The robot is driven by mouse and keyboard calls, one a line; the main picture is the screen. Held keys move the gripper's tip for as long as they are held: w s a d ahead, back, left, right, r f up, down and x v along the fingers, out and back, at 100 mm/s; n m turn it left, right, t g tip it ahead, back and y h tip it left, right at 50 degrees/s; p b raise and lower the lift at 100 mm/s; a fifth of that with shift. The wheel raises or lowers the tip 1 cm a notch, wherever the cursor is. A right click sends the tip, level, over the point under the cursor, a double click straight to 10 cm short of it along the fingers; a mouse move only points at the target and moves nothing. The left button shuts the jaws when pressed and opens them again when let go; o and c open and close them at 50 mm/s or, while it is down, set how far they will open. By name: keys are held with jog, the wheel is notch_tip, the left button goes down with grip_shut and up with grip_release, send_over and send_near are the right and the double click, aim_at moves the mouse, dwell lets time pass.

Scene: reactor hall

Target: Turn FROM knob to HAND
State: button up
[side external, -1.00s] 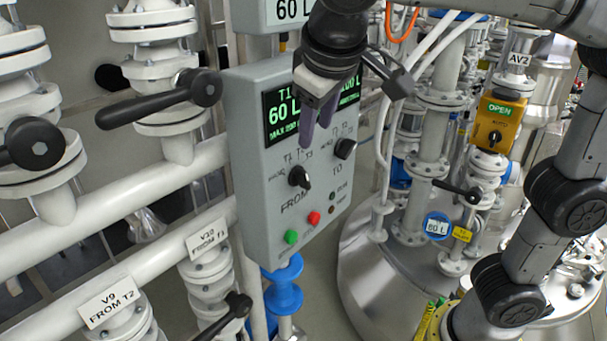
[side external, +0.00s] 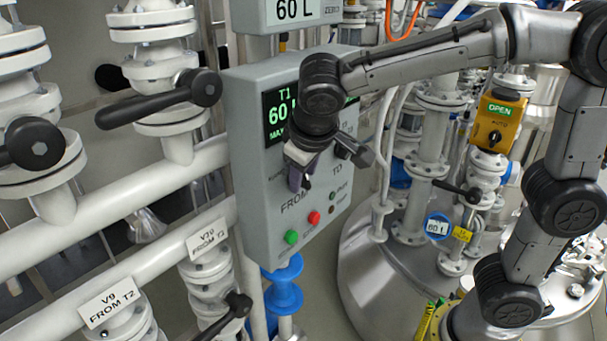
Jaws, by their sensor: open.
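The grey control box (side external: 248,180) hangs at the middle of the view, with a partly covered green-on-black display (side external: 279,118). My gripper (side external: 299,181) is open in front of the box, at the place of the FROM knob, just above the FROM label (side external: 294,201). The FROM knob and its position marks are hidden behind my gripper, so its setting and any contact cannot be told. The TO knob is hidden behind my gripper and wrist; the TO label (side external: 336,172) shows.
Below the labels are a green button (side external: 291,237) and a red button (side external: 314,218). Left of the box, black valve handles (side external: 160,101) stick out from white pipes. An orange OPEN/AUTO box (side external: 499,124) and a steel vessel (side external: 375,285) are at the right.

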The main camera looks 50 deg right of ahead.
jog(key=shift+w+d+f, duration=0.1)
jog(key=shift+d+f, duration=0.05)
jog(key=shift+f, duration=0.15)
grip_shut()
jog(key=shift+h, duration=0.3)
jog(key=h, duration=0.1)
jog(key=n+h, duration=0.1)
jog(key=h, duration=0.1)
jog(key=shift+a+f, duration=0.1)
jog(key=shift+a, duration=0.2)
jog(key=shift+a+f+n+t+h, duration=0.1)
jog(key=shift+n+t+h, duration=0.3)
jog(key=shift+h, duration=1.5)
grip_release()
